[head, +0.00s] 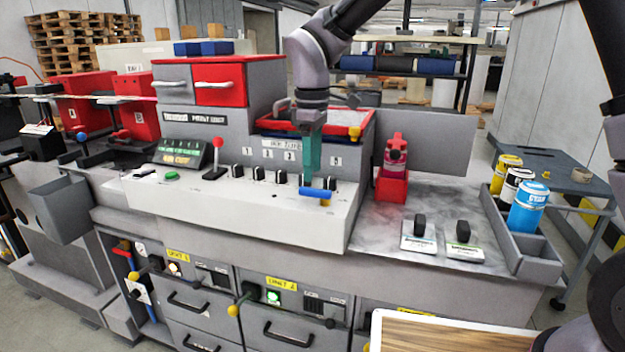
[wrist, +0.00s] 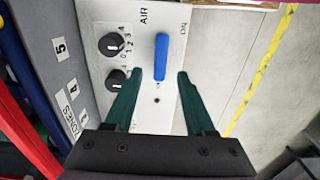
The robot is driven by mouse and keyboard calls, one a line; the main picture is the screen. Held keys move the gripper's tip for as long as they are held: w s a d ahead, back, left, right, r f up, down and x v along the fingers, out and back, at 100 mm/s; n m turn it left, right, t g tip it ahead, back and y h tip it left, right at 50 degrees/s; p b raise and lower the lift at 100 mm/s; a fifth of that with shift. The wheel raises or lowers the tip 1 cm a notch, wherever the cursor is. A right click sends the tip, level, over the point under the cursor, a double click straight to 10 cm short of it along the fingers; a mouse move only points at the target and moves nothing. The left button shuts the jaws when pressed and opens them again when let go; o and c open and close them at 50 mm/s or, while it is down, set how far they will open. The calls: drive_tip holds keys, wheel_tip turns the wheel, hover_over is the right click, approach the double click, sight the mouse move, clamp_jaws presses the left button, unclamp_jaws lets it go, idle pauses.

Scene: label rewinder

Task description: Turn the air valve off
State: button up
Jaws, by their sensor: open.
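The air valve's blue handle (head: 316,192) sits at the right end of the white control panel, lying along the panel's front edge. In the wrist view the blue handle (wrist: 161,55) points away from me, beside the printed word AIR. My gripper (head: 312,168) hangs over the panel, just above and behind the handle. In the wrist view my gripper (wrist: 160,75) is open, with one green finger on each side of the handle's near end. I see a gap on both sides. I cannot tell how deep the fingertips reach around it.
Black knobs (head: 258,174) stand in a row left of the handle; two knobs (wrist: 111,44) show close to my left finger. A red bottle in a red holder (head: 393,187) stands to the right. A red-rimmed tray (head: 355,122) lies behind my gripper.

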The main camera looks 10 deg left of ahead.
sight(313, 188)
wheel_tip(313, 188, up, 6)
drive_tip(key=shift+r, duration=0.15)
idle(0.3)
drive_tip(key=w+d+r+m+t, duration=0.1)
drive_tip(key=d+r+m, duration=0.2)
drive_tip(key=d, duration=0.4)
drive_tip(key=w+d+r+m+t+y, duration=0.1)
drive_tip(key=d+r+m, duration=0.2)
drive_tip(key=d, duration=0.4)
drive_tip(key=w+d+r+m, duration=0.1)
drive_tip(key=d+r+m, duration=0.2)
drive_tip(key=d, duration=0.3)
drive_tip(key=s+d+m+t, duration=0.1)
drive_tip(key=s+d+m, duration=0.2)
drive_tip(key=d, duration=0.3)
drive_tip(key=s+d+r+m+t, duration=0.1)
drive_tip(key=s+d+m+t, duration=0.1)
drive_tip(key=d+m, duration=0.3)
drive_tip(key=s+d+m+t+y, duration=0.1)
drive_tip(key=s+d+m, duration=0.3)
drive_tip(key=d, duration=0.5)
drive_tip(key=shift+s+r+t, duration=0.4)
drive_tip(key=shift+s+t, duration=0.15)
drive_tip(key=shift+t, duration=0.05)
drive_tip(key=shift+c, duration=0.3)
